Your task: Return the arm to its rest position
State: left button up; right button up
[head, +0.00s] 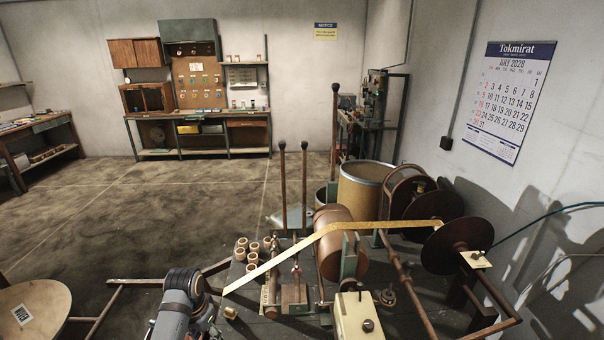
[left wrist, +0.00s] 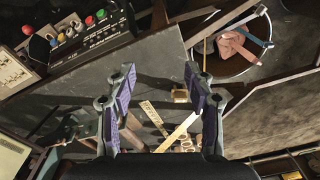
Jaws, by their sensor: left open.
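My left arm comes in at the bottom of the head view, and its gripper shows in the left wrist view (left wrist: 159,82). Its two purple-padded fingers stand apart with nothing between them, over the dark bench top. In the head view the fingers are hard to make out. A yellow tape (head: 300,242) runs from the brown reel (head: 457,245) over the copper-coloured drum (head: 335,232), down to a loose end beside my left arm. A pale strip that looks like the tape (left wrist: 178,133) lies below the fingers in the wrist view. My right gripper is not in view.
Several small tan spools (head: 252,258) stand on the bench, and a small brass piece (head: 231,312) lies near my arm. Upright rods and a cream box (head: 357,313) stand around the machine. A round stool (head: 35,310) is at the lower left. Open floor lies behind.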

pick_arm(q)
jog(key=s+r+n+t, duration=0.2)
jog(key=s+n+t, duration=0.1)
jog(key=s, duration=1.5)
jog(key=s+a+f+g+y+b, duration=0.1)
jog(key=s+f+b, duration=0.1)
jog(key=f, duration=1.5)
jog(key=s+a+f+b, duration=0.1)
jog(key=f+b, duration=0.1)
jog(key=f, duration=1.4)
jog(key=s+f+g+b, duration=0.1)
jog(key=s+f+b, duration=0.2)
jog(key=s+f, duration=1.4)
jog(key=shift+s+a, duration=0.35)
jog(key=shift+a, duration=0.1)
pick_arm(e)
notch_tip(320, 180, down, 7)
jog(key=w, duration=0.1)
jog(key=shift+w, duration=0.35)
pick_arm(q)
jog(key=shift+f, duration=0.1)
jog(key=shift+c, duration=0.4)
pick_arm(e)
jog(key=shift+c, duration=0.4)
